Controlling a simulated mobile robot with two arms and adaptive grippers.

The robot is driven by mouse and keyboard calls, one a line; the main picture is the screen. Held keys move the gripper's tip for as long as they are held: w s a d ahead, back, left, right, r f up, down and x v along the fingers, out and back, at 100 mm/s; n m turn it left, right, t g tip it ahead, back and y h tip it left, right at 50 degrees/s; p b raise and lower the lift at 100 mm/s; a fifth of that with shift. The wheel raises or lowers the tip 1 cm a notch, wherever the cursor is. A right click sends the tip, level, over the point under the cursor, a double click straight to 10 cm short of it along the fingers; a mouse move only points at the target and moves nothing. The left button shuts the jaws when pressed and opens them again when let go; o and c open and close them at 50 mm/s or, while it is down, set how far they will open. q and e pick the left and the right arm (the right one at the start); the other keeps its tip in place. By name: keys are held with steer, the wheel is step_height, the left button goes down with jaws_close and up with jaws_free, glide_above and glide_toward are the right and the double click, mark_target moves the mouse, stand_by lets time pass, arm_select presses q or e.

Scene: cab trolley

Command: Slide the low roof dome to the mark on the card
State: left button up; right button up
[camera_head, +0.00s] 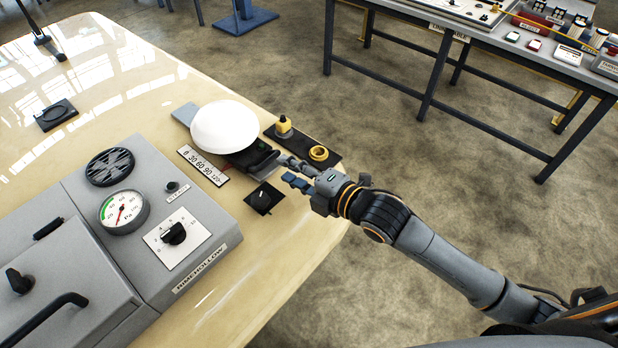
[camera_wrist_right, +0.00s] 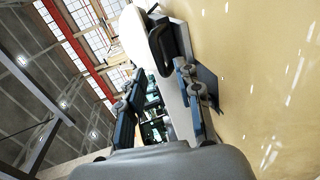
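The low roof dome (camera_head: 224,127) is white and sits on a grey track (camera_head: 184,113) on the cream table. A black handle (camera_head: 262,160) is at its near right side. The dome also shows in the wrist view (camera_wrist_right: 132,35), with the handle (camera_wrist_right: 157,45) beside it. The card (camera_head: 203,166) is white, printed from 0 to 120, and lies along the track's near left side. My left gripper is not in view.
A black plate (camera_head: 303,147) with a yellow knob (camera_head: 284,127) and a yellow ring (camera_head: 319,153) lies behind my right gripper. A small black dial plate (camera_head: 265,198) is in front. A grey console (camera_head: 150,220) stands at left. The table's right edge is close.

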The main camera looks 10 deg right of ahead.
steer(key=v, duration=0.6)
steer(key=shift+a, duration=0.1)
